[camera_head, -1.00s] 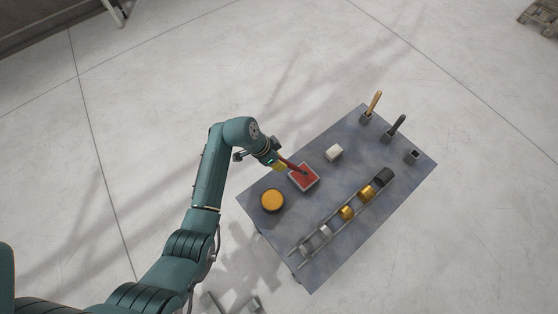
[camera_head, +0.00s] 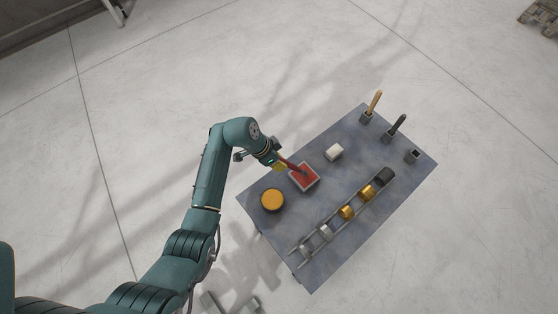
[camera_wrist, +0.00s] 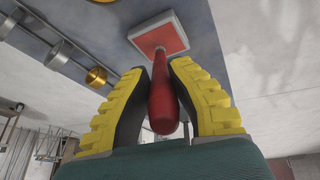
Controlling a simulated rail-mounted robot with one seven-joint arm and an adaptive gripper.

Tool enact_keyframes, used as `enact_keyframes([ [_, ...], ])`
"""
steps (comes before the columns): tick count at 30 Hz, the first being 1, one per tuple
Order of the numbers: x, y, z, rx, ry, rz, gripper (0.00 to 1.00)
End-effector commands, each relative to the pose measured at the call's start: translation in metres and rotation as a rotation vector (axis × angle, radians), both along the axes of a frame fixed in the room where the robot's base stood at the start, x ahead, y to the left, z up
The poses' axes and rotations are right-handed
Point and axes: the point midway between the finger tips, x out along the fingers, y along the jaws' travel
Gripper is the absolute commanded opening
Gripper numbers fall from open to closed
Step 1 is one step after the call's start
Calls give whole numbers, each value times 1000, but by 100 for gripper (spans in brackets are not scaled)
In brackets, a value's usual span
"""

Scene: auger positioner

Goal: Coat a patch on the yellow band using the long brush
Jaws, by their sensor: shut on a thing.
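My gripper (camera_head: 279,166) is shut on the long brush, whose red handle (camera_wrist: 163,103) lies between the yellow-padded fingers in the wrist view. The brush's far end reaches down to the red surface of a pale-rimmed square tray (camera_head: 305,177); the same tray (camera_wrist: 160,34) shows beyond the fingertips in the wrist view. Whether the bristles touch the red surface is hard to tell. Two gold-yellow bands, one nearer (camera_head: 347,212) and one farther (camera_head: 367,192), sit along the railed auger assembly. Which one the task means is not clear.
A round yellow-topped container (camera_head: 272,200) stands left of the tray. A white block (camera_head: 334,152) lies right of it. Holders at the far right carry a tan-handled tool (camera_head: 374,103) and a dark-handled tool (camera_head: 397,125); another holder (camera_head: 412,156) is empty. The blue-grey table (camera_head: 275,180) has clear areas between.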

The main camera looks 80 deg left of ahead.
Motion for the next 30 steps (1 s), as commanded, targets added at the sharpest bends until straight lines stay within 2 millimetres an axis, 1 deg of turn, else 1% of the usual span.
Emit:
enact_keyframes([
  [20, 0, 0, -8, 0, -1, 0, 0],
  [30, 0, 0, -8, 0, 0, 0, 0],
])
